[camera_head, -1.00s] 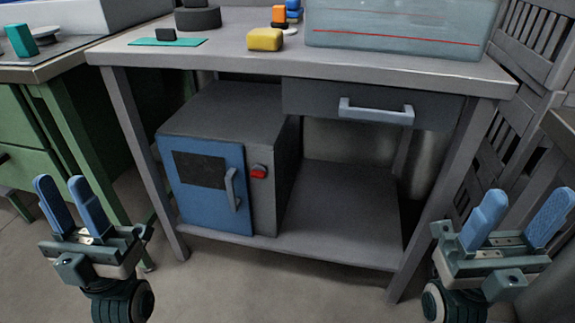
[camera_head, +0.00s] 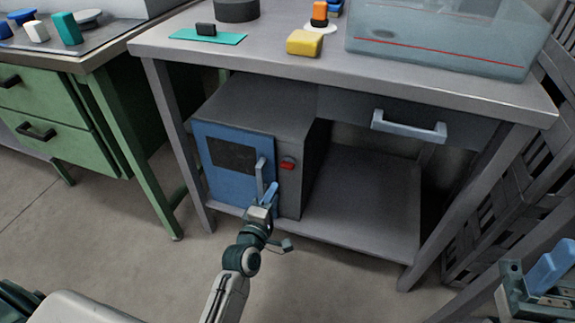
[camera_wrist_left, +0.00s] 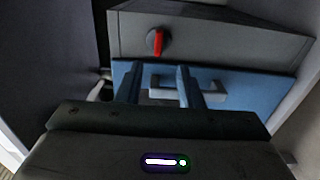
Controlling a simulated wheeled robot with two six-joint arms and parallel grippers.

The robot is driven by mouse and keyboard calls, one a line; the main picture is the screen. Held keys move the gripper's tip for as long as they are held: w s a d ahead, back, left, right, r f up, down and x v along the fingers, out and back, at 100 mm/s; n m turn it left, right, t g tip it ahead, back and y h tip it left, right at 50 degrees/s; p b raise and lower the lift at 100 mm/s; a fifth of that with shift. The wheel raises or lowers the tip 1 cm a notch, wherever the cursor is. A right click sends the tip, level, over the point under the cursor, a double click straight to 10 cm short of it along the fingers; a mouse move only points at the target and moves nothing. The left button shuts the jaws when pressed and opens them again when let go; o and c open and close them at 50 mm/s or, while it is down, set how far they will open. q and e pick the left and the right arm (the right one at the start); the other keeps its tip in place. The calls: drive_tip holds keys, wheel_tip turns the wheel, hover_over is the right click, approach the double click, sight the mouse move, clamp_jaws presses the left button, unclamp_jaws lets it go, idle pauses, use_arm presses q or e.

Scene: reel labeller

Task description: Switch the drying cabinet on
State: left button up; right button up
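The drying cabinet (camera_head: 258,100) is a dark grey box on the shelf under the workbench. Its blue door (camera_head: 223,183) with a dark window and grey handle (camera_head: 260,178) looks shut. A red switch knob (camera_head: 288,163) sits on the grey strip right of the door; it also shows in the left wrist view as a dark dial with a red bar (camera_wrist_left: 157,41). My left gripper (camera_head: 268,194) is in front of the cabinet, below the knob and near the handle. Its fingers are apart and empty in the left wrist view (camera_wrist_left: 158,75). My right gripper (camera_head: 555,265) is partly cut off at the right edge.
The grey bench's top (camera_head: 270,52) carries a yellow block (camera_head: 304,43) and a clear tank (camera_head: 440,40). A drawer handle (camera_head: 408,126) juts out right of the cabinet. Green drawers (camera_head: 55,115) stand left. The shelf (camera_head: 365,205) right of the cabinet is bare.

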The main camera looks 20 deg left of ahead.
sight(286, 169)
use_arm(q)
drive_tip(key=w, duration=1)
drive_tip(key=shift+w+d, duration=0.1)
drive_tip(key=shift+w, duration=0.15)
drive_tip(key=shift+r, duration=0.1)
clamp_jaws()
